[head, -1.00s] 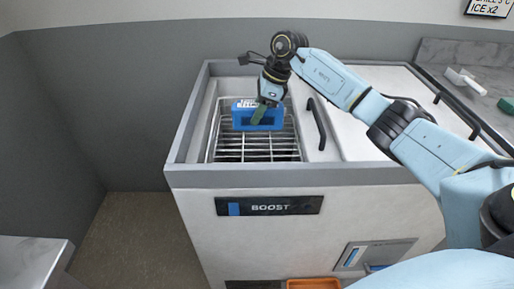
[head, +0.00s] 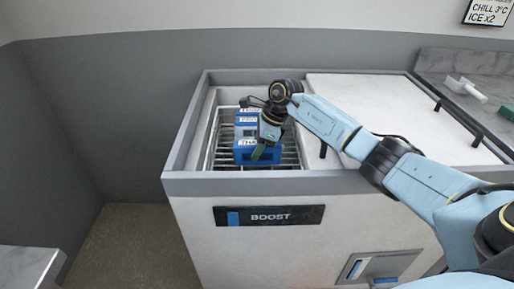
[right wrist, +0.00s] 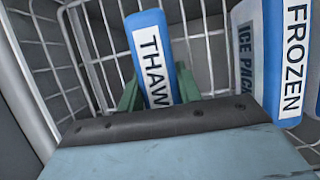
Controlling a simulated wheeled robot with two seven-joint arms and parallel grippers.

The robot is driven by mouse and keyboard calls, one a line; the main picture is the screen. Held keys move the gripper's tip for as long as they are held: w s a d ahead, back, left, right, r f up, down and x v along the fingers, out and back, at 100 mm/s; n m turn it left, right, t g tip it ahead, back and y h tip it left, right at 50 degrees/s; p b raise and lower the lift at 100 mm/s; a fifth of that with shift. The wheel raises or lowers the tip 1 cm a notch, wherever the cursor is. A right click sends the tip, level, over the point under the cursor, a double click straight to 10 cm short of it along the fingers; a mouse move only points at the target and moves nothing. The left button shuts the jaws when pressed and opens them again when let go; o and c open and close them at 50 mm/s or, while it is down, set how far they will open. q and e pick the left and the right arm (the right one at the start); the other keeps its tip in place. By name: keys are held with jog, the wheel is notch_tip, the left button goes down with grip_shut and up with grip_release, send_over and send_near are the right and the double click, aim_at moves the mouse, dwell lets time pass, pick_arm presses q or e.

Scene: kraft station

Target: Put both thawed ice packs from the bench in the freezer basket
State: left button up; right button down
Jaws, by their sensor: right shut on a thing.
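My right gripper (head: 260,150) reaches down into the open left side of the freezer and is shut on a blue ice pack (head: 247,156). In the right wrist view this pack (right wrist: 152,55) stands between the green fingers, its white label reading "THAW". The wire freezer basket (head: 290,158) is around and below it. Another blue pack (head: 246,117) stands behind it in the basket. In the right wrist view a pack labelled "ICE PACK" and "FROZEN" (right wrist: 272,50) stands to the right, apart from the held one. My left gripper is out of view.
The freezer's white lid (head: 370,98) covers its right side, with a dark handle beside the opening. The grey rim (head: 240,180) borders the basket in front. A marble-look bench (head: 470,68) at the right holds small white and green items. A counter corner shows at lower left.

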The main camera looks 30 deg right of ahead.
jog(key=shift+f, duration=0.1)
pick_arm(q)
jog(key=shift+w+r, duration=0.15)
pick_arm(e)
jog(key=c, duration=1)
grip_release()
jog(key=shift+o, duration=0.2)
jog(key=shift+d+r, duration=0.1)
jog(key=shift+r, duration=0.25)
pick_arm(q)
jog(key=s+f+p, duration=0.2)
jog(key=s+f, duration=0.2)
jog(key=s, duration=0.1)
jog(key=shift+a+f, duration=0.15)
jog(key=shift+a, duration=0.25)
pick_arm(e)
jog(key=v, duration=1.1)
jog(key=shift+s+r, duration=0.1)
jog(key=shift+r, duration=0.15)
